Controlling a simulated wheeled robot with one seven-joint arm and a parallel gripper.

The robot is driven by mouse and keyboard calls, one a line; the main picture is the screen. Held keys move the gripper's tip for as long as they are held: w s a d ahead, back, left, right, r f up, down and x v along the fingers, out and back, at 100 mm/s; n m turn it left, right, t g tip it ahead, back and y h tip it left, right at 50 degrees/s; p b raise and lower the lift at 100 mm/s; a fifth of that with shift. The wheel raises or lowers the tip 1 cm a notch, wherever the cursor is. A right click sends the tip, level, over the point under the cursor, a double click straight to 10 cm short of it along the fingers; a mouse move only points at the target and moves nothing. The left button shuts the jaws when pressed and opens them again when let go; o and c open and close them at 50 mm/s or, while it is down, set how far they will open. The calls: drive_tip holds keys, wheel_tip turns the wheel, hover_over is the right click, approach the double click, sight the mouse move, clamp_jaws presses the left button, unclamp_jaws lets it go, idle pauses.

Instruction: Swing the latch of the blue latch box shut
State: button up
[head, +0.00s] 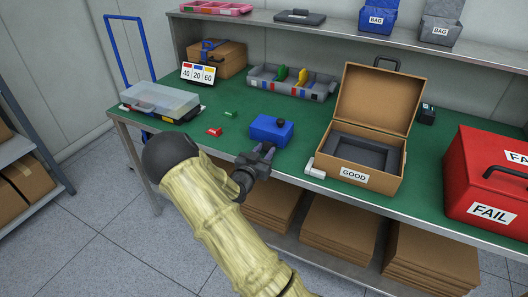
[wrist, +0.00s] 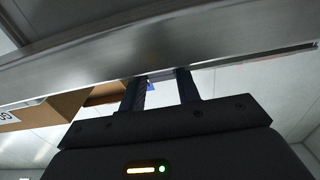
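The blue latch box (head: 268,130) sits on the green bench top near the front edge, with a dark round knob (head: 280,123) on its upper right side. I cannot make out whether its latch is open or shut. My gripper (head: 266,152) is just in front of the box at the bench's front edge and looks apart from it. In the wrist view the two fingers of my gripper (wrist: 161,80) stand apart with nothing held between them. A small blue patch shows behind the fingers there, partly hidden.
The metal bench edge (wrist: 225,40) crosses close above my fingers in the wrist view. Right of the box stands an open brown GOOD case (head: 318,165), then a red FAIL case (head: 480,165). Small red (head: 215,131) and green (head: 230,114) pieces lie left of the box.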

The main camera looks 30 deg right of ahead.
sight(267, 146)
drive_tip(key=shift+c, duration=0.8)
